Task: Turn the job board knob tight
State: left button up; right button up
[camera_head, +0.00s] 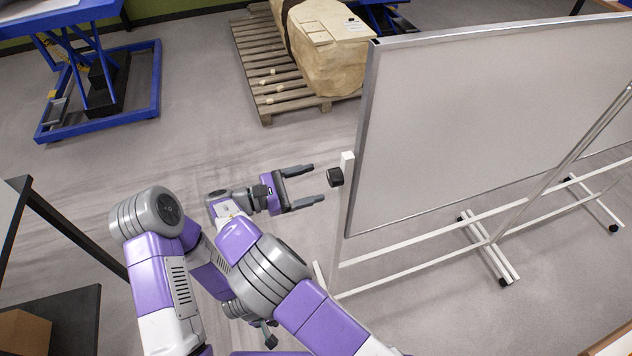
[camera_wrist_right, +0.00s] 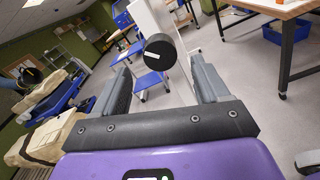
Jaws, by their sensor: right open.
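The job board (camera_head: 480,110) is a large grey-white panel in a metal frame on a wheeled white stand. Its black round knob (camera_head: 335,177) sits on the left white upright, and it also shows in the right wrist view (camera_wrist_right: 160,50) with a small white mark on its face. My right gripper (camera_head: 318,184) is open and empty, its two fingers pointing at the knob. In the right wrist view the knob appears between the fingertips and a little beyond them, with no contact visible. My left gripper cannot be made out in the head view.
A wooden pallet (camera_head: 252,60) with a large pale fossil block (camera_head: 330,55) stands behind the board's left edge. A blue lift table (camera_head: 100,95) is at upper left. A dark-framed table (camera_head: 75,222) stands at left. The floor around the gripper is clear.

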aim_at(341, 176)
jog(key=n+b, duration=0.1)
jog(key=b, duration=0.2)
jog(key=n+b, duration=0.1)
jog(key=b, duration=0.1)
jog(key=f+n+b, duration=0.1)
jog(key=b, duration=0.2)
jog(key=shift+w+d+n+b, duration=0.2)
jog(key=shift+d+n+b, duration=0.15)
jog(key=shift+d+n, duration=0.05)
jog(key=shift+d+r+n+b, duration=0.2)
jog(key=shift+r+n+b, duration=0.15)
jog(key=shift+b, duration=0.1)
jog(key=x, duration=0.7)
jog(key=shift+d+b, duration=0.2)
jog(key=shift+b, duration=0.2)
jog(key=shift+c, duration=0.3)
